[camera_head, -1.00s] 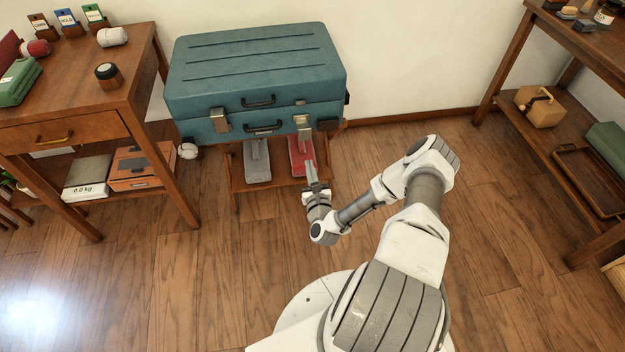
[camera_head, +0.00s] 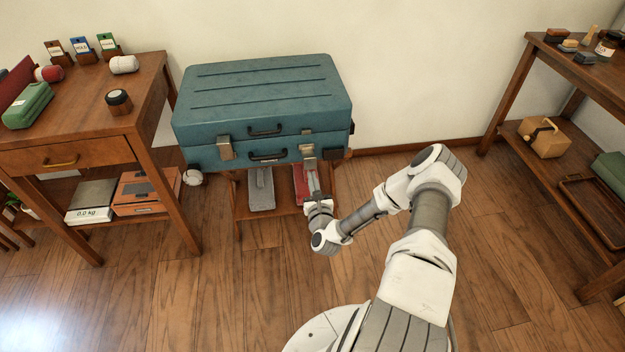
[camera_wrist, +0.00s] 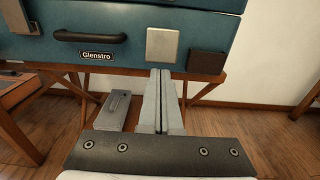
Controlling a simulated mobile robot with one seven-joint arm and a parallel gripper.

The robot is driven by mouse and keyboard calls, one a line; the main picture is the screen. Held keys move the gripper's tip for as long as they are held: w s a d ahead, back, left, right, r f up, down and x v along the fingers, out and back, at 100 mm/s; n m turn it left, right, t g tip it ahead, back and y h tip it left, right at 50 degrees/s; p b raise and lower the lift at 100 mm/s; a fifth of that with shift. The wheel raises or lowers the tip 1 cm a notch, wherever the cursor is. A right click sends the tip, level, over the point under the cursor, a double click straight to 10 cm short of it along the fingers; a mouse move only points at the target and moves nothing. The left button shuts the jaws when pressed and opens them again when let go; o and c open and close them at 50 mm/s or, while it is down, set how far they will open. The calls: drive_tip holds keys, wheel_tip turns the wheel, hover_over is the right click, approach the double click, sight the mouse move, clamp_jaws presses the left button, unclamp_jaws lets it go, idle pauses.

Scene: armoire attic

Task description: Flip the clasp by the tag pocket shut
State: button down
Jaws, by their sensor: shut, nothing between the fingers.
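A teal case (camera_head: 262,88) lies on a low wooden stand. Its right clasp (camera_head: 308,151) is a silver plate that hangs low on the lower half, below a small separate catch (camera_head: 306,131) on the lid. In the wrist view the clasp (camera_wrist: 162,44) is a square plate just beyond my fingertips. A dark brown patch (camera_wrist: 207,64), perhaps the tag pocket, sits to its right. The left clasp (camera_head: 225,148) spans the seam. My gripper (camera_head: 312,172) is shut and empty, just below the right clasp; whether it touches is unclear.
Above the nameplate (camera_wrist: 97,55) is a black handle (camera_wrist: 90,36). A grey item (camera_head: 261,188) and a red item (camera_head: 300,184) lie on the stand's lower shelf. A desk (camera_head: 80,110) stands left, and a shelf table (camera_head: 525,90) right. Floor in front is clear.

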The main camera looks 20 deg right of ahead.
drive_tip(key=shift+s+r+g+p, duration=0.1)
drive_tip(key=shift+r+g+p, duration=0.35)
drive_tip(key=shift+p, duration=0.2)
